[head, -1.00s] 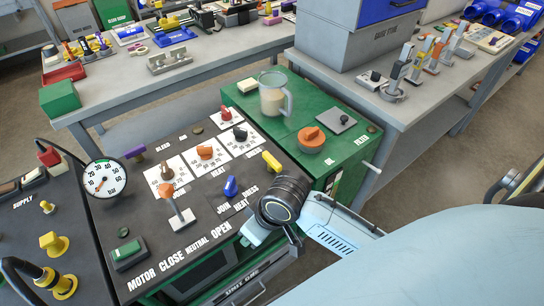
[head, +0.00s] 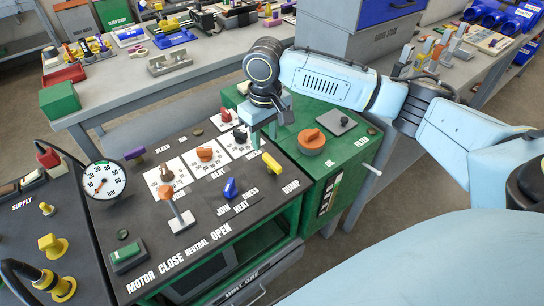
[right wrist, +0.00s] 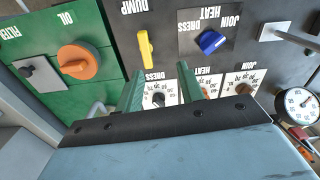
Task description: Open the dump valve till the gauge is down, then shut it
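The yellow dump valve handle (head: 272,163) is on the dark console top beside the DUMP label. It also shows in the right wrist view (right wrist: 145,48). The round white gauge (head: 103,180) stands at the console's left; its orange needle points to the lower left, and the exact reading is too small to tell. It shows at the right edge of the right wrist view (right wrist: 297,103). My right gripper (head: 264,134) points down above the console's back right, just behind the yellow handle. Its green fingers (right wrist: 160,86) are apart and empty, not touching the handle. My left gripper is out of view.
A blue knob (head: 230,187), a grey lever with orange top (head: 177,212) and several dial knobs share the console. A green cabinet with an orange OIL knob (head: 312,140) adjoins on the right. My right arm hides part of the cabinet's back.

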